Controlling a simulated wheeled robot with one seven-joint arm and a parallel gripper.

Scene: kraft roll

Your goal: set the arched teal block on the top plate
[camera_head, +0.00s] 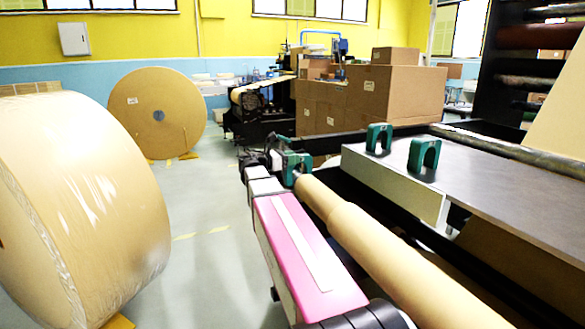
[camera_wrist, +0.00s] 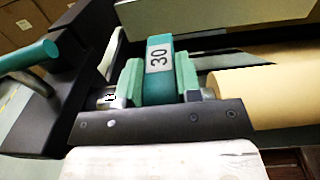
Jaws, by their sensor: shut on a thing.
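The arched teal block (camera_wrist: 158,90), with a white "30" label, is between the green pads of my gripper (camera_wrist: 160,76) in the wrist view. My gripper is shut on it. The top plate (camera_head: 490,190) is to the right, a grey surface on a pale box. Its middle and right are bare.
Two other teal arched blocks stand on the plate's left part, one at the far edge (camera_head: 378,138) and one nearer (camera_head: 424,155). A teal handle (camera_wrist: 30,56) sticks out left of my gripper. Large wrapped rolls (camera_head: 85,200) stand on the floor at left; cardboard boxes (camera_head: 400,90) are behind.

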